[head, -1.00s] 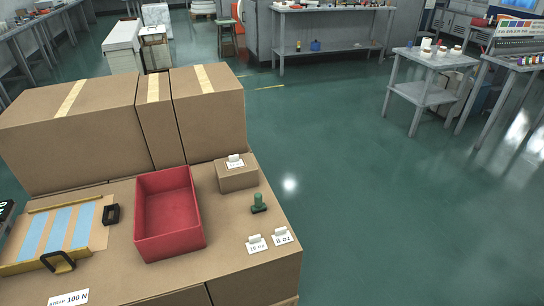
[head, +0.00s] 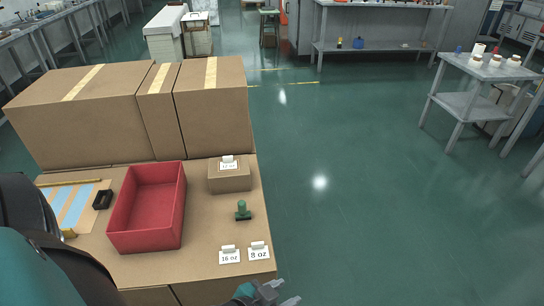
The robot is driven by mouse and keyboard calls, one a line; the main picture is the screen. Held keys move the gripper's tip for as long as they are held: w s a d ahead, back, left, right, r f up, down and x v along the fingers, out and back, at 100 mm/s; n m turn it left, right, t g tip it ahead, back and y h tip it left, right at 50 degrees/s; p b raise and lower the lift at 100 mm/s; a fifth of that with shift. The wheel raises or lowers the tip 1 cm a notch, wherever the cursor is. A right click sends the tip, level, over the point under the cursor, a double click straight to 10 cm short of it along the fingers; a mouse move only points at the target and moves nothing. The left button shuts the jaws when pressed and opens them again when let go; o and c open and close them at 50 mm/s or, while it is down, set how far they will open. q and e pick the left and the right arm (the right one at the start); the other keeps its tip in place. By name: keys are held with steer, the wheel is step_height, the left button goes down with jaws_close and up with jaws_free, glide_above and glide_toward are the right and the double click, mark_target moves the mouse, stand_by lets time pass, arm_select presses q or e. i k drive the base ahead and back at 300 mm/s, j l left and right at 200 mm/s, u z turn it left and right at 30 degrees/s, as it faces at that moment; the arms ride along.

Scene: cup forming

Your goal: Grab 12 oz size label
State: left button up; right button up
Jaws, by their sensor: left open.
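The 12 oz size label (head: 229,163) is a small white tag standing on top of a small cardboard box (head: 229,181), near the back right of the cardboard work surface. The 16 oz label (head: 229,257) and the 8 oz label (head: 259,253) stand side by side at the front right of that surface. My left gripper (head: 284,292) is at the bottom edge of the head view, open and empty. It is nearer to me than the 8 oz label and well apart from the 12 oz label. My right gripper is out of view.
A red bin (head: 147,214) stands left of the small box. A green stamp-like object (head: 243,211) stands between the box and the front labels. Large cartons (head: 210,115) form a wall behind. My left arm covers the left front.

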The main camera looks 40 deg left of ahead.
mark_target(228, 163)
steer(key=i+l, duration=0.15)
steer(key=i, duration=0.25)
steer(key=i+l+z, duration=0.1)
steer(key=i, duration=0.3)
steer(key=i+l, duration=0.2)
steer(key=i, duration=0.2)
steer(key=i+u, duration=0.35)
steer(key=i, duration=0.25)
steer(key=i+l+u, duration=0.2)
steer(key=i+u, duration=0.2)
steer(key=i, duration=0.15)
steer(key=i+u, duration=0.2)
steer(key=u, duration=0.25)
steer(key=i+u, duration=0.2)
steer(key=u, duration=0.25)
steer(key=i+l+u, duration=0.15)
steer(key=u, duration=0.3)
steer(key=i+u, duration=0.1)
steer(key=u, duration=0.4)
steer(key=i+u, duration=0.15)
steer(key=u, duration=0.35)
steer(key=i+l+u, duration=0.1)
steer(key=u, duration=0.35)
steer(key=i+u, duration=0.15)
steer(key=u, duration=0.25)
steer(key=i+l+u, duration=0.15)
steer(key=u, duration=0.2)
steer(key=i+l+u, duration=0.1)
steer(key=u, duration=0.3)
